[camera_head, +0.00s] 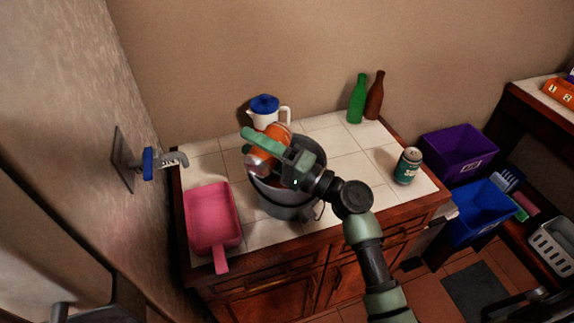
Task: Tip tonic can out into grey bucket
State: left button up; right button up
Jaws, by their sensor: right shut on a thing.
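My right gripper (262,148) is shut on an orange can (272,140), taken as the tonic can; its label is not readable. The can is tilted over the grey bucket (290,211), its silvery end low and to the left, near the bucket's left rim. The bucket stands upright on the white tiled counter. My gripper and arm hide part of the can and of the bucket's opening, and I cannot tell whether anything flows out.
A pink dustpan (211,215) lies left of the bucket, below a wall tap (168,161). A white jug with blue lid (265,107) stands behind. A green can (407,166), green bottle (357,99) and brown bottle (375,96) stand right. Purple (459,150) and blue (478,213) bins are beyond.

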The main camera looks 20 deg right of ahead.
aim_at(246, 165)
jog(key=shift+s+a+r+n+b, duration=0.2)
jog(key=shift+s+a+n+b, duration=0.2)
jog(key=shift+n, duration=0.5)
jog(key=n+g+b, duration=0.1)
jog(key=n+b, duration=0.1)
jog(key=b, duration=0.2)
jog(key=n+g+b, duration=0.1)
jog(key=n+b, duration=0.2)
jog(key=b, duration=0.1)
jog(key=f+n+g+y+b, duration=0.1)
jog(key=n+b, duration=0.2)
jog(key=b, duration=0.1)
jog(key=shift+w+d+f, duration=0.1)
jog(key=shift+w+d, duration=0.15)
jog(key=shift+w, duration=0.05)
jog(key=n+b, duration=0.2)
jog(key=s+a+f+n+g+b, duration=0.1)
jog(key=n+b, duration=0.1)
jog(key=shift+s+a+f, duration=0.1)
jog(key=shift+a+f, duration=0.05)
jog(key=shift+f, duration=0.05)
jog(key=shift+s+a+f+n+b, duration=0.2)
jog(key=shift+s+n+b, duration=0.05)
jog(key=shift+n+b, duration=0.7)
jog(key=shift+s+a+n+g+h+b, duration=0.2)
jog(key=shift+n+g+h+b, duration=0.15)
jog(key=shift+n, duration=0.3)
jog(key=shift+a+n, duration=0.1)
jog(key=shift+n, duration=0.2)
